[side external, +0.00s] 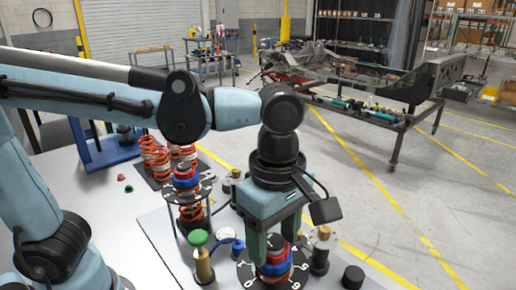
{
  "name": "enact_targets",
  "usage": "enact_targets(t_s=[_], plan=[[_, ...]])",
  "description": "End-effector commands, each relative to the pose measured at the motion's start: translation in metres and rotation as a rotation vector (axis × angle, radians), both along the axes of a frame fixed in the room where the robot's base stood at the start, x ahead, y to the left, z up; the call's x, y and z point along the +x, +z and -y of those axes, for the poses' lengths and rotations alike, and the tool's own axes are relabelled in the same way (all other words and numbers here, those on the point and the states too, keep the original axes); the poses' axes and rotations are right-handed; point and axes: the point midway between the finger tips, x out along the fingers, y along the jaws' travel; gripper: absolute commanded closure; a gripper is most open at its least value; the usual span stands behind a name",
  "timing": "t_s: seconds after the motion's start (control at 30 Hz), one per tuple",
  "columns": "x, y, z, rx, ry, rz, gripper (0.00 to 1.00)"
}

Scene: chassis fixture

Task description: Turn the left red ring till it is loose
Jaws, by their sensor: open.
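Two spring assemblies with red and blue rings stand on round dark plates. One is at the left of the work area, with a red ring (184,171) above a blue ring (187,183) and an orange spring below. The other stands at the lower middle, with a red ring (277,258) and a blue band (272,269). My gripper (273,251) points down over this nearer assembly. Its green fingers are open, one on each side of the upper part. I cannot tell whether they touch the ring. The fingers and palm hide the assembly's top.
A green-topped brass post (202,260) stands left of the nearer assembly. A dark post with a tan top (321,249) and a black cylinder (353,277) stand to its right. A chassis frame (385,85) stands beyond.

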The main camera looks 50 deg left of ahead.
Motion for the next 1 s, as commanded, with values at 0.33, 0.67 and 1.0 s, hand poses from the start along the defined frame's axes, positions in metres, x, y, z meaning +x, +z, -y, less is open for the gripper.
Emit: enact_targets(t_s=[0.33,0.67,1.0], plan=[[0.0001,-0.0006,0.0,0.0,-0.012,0.0,0.42],[0.0001,-0.0005,0.0,0.0,-0.263,0.0,0.42],[0.0001,-0.0004,0.0,0.0,-0.55,0.0,0.42]])
